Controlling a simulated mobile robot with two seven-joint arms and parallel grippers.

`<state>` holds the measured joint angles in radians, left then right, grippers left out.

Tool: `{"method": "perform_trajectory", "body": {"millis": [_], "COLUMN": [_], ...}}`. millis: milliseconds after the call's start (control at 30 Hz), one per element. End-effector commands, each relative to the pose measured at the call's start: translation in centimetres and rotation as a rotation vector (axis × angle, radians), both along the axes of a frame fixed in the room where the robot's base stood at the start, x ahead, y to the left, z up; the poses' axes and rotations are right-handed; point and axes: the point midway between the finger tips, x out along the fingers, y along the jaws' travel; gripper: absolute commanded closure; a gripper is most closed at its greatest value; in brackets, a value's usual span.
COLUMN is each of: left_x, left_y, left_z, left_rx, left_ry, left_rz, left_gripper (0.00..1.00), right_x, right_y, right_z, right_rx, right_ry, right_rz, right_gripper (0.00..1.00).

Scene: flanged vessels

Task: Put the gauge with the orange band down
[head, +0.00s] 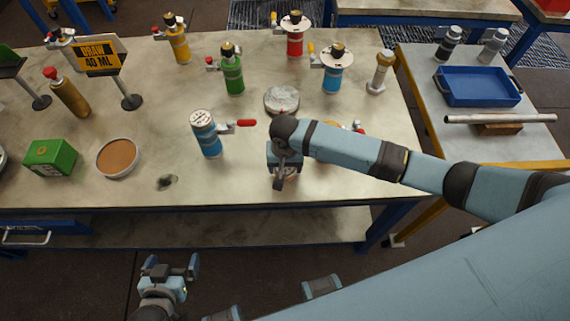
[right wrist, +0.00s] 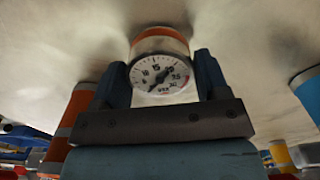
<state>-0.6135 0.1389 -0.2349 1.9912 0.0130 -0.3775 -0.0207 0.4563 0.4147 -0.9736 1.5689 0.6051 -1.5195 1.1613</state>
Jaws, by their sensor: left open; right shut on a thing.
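The gauge (right wrist: 160,74) has a round white dial with a dark needle, and an orange band (right wrist: 160,34) around its body. It sits between the two fingers of my right gripper (right wrist: 160,85), which is shut on it. In the head view my right gripper (head: 284,166) is low over the front middle of the table (head: 240,180), and the gauge is mostly hidden by it. The band end of the gauge is close to the table top; I cannot tell whether it touches. My left gripper (head: 170,268) is open and empty, in front of the table.
A blue vessel with a red handle (head: 207,135) stands left of my right gripper. A round grey disc (head: 281,100) lies behind it. My right arm partly hides a red-handled item (head: 358,128). Several vessels stand along the back. A brown dish (head: 118,158) and green box (head: 50,157) are left.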

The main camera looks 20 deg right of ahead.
Motion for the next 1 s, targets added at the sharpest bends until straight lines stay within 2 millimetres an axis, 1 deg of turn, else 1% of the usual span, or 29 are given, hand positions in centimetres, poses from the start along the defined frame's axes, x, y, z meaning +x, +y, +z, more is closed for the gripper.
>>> {"method": "perform_trajectory", "body": {"millis": [267, 533, 567, 600, 633, 667, 900, 1000], "left_x": [0.05, 0.06, 0.06, 0.06, 0.06, 0.05, 0.03, 0.02], "left_y": [0.01, 0.01, 0.02, 0.01, 0.01, 0.01, 0.01, 0.01], "left_z": [0.25, 0.59, 0.53, 0.52, 0.52, 0.51, 0.45, 0.18], "left_rx": [-0.001, -0.001, -0.001, -0.001, -0.001, -0.001, -0.001, -0.001], "left_ry": [-0.003, -0.004, -0.004, -0.004, -0.004, -0.004, -0.003, -0.002], "left_rz": [0.0, 0.0, 0.0, 0.0, 0.0, 0.0, 0.0, 0.0], "left_gripper": [0.01, 0.01, 0.01, 0.01, 0.01, 0.01, 0.01, 0.01], "right_x": [0.03, 0.03, 0.04, 0.04, 0.04, 0.04, 0.03, 0.08], "right_y": [0.05, 0.06, 0.06, 0.05, 0.05, 0.05, 0.04, 0.0], "right_z": [-0.03, -0.83, -0.83, -0.84, -0.83, -0.83, -0.8, -0.4], "right_rx": [0.001, 0.002, 0.002, 0.002, 0.002, 0.002, 0.001, 0.0], "right_ry": [0.0, -0.001, -0.002, -0.002, -0.002, -0.002, -0.001, -0.002], "right_rz": [0.0, 0.0, 0.0, 0.0, 0.0, 0.0, 0.0, 0.001], "right_gripper": [0.62, 0.62, 0.25, 0.16, 0.09, 0.06, 0.06, 0.06]}}
